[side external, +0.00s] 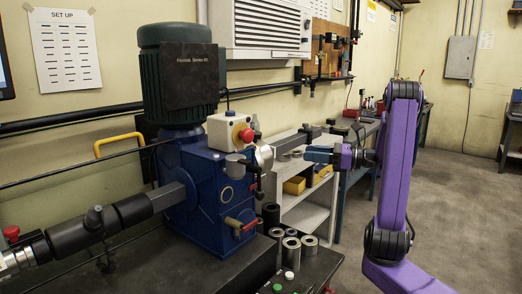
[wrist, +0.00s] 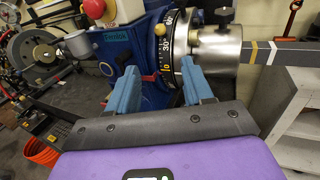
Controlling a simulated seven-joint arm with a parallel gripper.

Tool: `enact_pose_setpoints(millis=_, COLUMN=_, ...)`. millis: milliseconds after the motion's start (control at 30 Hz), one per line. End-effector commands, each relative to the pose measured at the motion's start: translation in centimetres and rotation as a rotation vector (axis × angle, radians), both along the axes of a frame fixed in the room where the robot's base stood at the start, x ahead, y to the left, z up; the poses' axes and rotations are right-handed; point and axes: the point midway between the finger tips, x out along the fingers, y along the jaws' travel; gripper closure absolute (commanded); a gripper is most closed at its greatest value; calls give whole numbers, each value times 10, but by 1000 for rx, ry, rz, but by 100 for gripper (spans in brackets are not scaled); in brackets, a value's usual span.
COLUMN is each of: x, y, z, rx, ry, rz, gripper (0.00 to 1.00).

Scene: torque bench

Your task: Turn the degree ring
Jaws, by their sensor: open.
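The degree ring (wrist: 167,48) is a dark band with pale and yellow graduations and numbers, in the upper middle of the wrist view. It sits between the blue housing (wrist: 143,50) and a silver cylinder (wrist: 220,48). In the side view the silver part (side external: 265,157) shows at the right of the blue gearbox (side external: 200,190), and the ring's markings cannot be made out. My gripper (wrist: 158,68) is open and empty. In the wrist view its blue fingertips appear on either side of the ring's lower part. In the side view my gripper (side external: 310,153) is right of the silver part, apparently apart from it.
A green motor (side external: 178,75) tops the gearbox. A red emergency stop (side external: 245,135) is on a white box above the ring. A red-tipped lever (wrist: 149,77) is close to the left finger. Metal cylinders (side external: 291,248) stand on the bench below; a shelf (side external: 305,205) is behind.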

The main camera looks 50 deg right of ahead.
Motion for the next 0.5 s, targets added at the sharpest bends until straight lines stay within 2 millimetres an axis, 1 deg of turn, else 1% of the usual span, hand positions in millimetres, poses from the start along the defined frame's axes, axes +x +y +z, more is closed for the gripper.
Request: enact_pose_setpoints(millis=500, x=86, y=37, z=0, rx=1, ry=1, rz=3, gripper=49)
